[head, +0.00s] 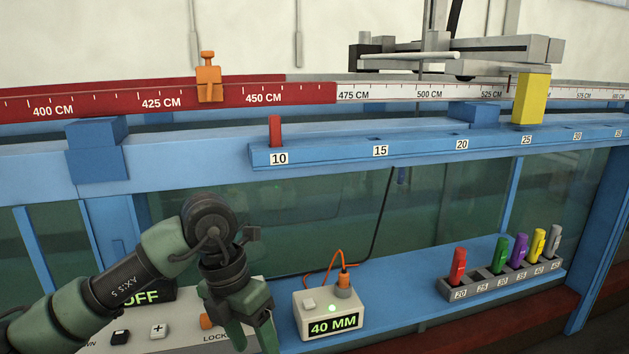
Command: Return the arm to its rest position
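My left arm comes in from the lower left, its wrist bent downward. My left gripper (252,340) points down over the front control panel (185,336). Its two green fingers are apart with nothing visible between them, and their tips are at or below the bottom edge of the picture. The gripper hides part of the panel. My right gripper is not in view.
A small box reading 40 MM (333,324) with an orange cable stands close right of the gripper. A rack (497,285) of coloured plugs sits on the blue ledge further right. The glass flume (330,215) and blue rails lie behind the arm.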

